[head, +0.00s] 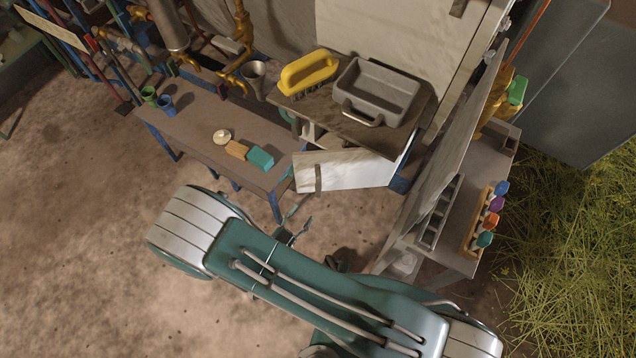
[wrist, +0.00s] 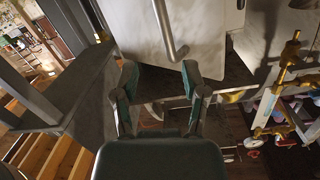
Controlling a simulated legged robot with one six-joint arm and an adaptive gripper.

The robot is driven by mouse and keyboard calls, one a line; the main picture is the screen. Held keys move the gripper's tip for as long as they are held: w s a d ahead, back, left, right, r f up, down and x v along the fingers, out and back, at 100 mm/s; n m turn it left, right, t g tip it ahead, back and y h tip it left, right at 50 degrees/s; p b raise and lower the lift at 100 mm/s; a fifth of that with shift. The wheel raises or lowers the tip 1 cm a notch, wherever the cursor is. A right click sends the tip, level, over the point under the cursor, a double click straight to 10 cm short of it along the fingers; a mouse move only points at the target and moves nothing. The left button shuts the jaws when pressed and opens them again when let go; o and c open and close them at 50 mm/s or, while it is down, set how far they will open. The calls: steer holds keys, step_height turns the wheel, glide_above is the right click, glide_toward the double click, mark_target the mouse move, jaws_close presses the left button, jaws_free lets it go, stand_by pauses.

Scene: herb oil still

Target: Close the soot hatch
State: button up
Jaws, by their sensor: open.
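The soot hatch appears to be the low white door (head: 355,172) under the brown worktop. It stands swung out, with a dark bar handle (head: 318,179) near its left edge. In the wrist view a white panel (wrist: 200,30), seemingly this door, fills the top centre, and its curved metal handle (wrist: 164,30) hangs just beyond the fingers. My gripper (head: 300,214) is below and left of the door in the head view, apart from it. In the wrist view my gripper (wrist: 160,75) is open with nothing held between the fingers.
A yellow brush (head: 308,72) and a grey tray (head: 377,92) sit on the worktop above the door. A low bench (head: 190,125) with cups and blocks stands left. A table (head: 441,254) with colourful-topped bottles stands right. Bare floor (head: 90,220) lies left.

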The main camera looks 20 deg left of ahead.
mark_target(317, 187)
steer(key=w+n, duration=0.1)
steer(key=w, duration=0.2)
steer(key=w+d+n+t, duration=0.1)
steer(key=w, duration=0.2)
steer(key=w+n+y, duration=0.1)
steer(key=w, duration=0.2)
steer(key=shift+w+d+r, duration=0.25)
steer(key=shift+w+r, duration=0.05)
steer(key=shift+w, duration=0.1)
jaws_close()
